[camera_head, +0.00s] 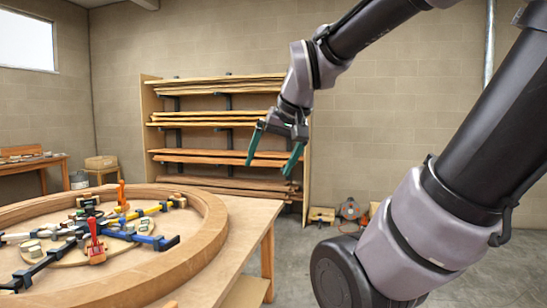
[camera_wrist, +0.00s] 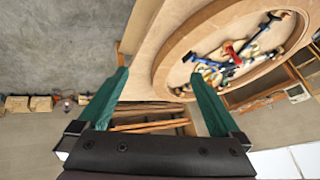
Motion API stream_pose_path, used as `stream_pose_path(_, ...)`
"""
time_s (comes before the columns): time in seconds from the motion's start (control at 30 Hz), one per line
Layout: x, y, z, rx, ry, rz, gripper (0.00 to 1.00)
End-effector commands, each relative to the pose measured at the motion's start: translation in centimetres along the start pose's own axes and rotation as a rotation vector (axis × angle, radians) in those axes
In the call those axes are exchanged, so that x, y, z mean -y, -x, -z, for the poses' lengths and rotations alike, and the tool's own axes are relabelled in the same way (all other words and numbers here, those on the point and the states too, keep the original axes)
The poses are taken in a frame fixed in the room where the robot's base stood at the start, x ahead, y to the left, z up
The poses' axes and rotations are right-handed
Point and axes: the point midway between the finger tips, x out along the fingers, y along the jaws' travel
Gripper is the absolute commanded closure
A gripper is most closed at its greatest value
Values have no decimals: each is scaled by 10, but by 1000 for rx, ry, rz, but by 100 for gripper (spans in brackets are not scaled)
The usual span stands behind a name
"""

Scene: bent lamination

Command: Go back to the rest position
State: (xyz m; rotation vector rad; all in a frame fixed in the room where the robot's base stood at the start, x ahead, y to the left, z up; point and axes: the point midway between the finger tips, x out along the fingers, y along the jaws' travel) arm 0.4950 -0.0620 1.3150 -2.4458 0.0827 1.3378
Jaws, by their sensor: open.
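My gripper (camera_head: 274,148) hangs from my raised arm in the head view, in front of the lumber rack and to the right of the workbench. Its two green fingers are spread apart with nothing between them. In the wrist view my gripper (camera_wrist: 162,97) also shows open and empty, with the bench and its curved wooden ring beyond the fingers. It touches nothing that I can see.
A wooden workbench (camera_head: 240,237) at left carries a large wooden ring (camera_head: 207,232) with several clamps (camera_head: 97,240) inside it. A rack of boards (camera_head: 215,156) stands by the back wall. Tools (camera_head: 350,210) lie on the floor at right. Open floor lies right of the bench.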

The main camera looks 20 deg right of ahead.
Motion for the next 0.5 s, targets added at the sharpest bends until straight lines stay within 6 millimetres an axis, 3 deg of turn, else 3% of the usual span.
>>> stream_pose_path(0.17, 1, 23, -15, -10, -64, 55, 0)
stream_pose_path(0.5, 2, 25, -17, -8, -71, 61, 0)
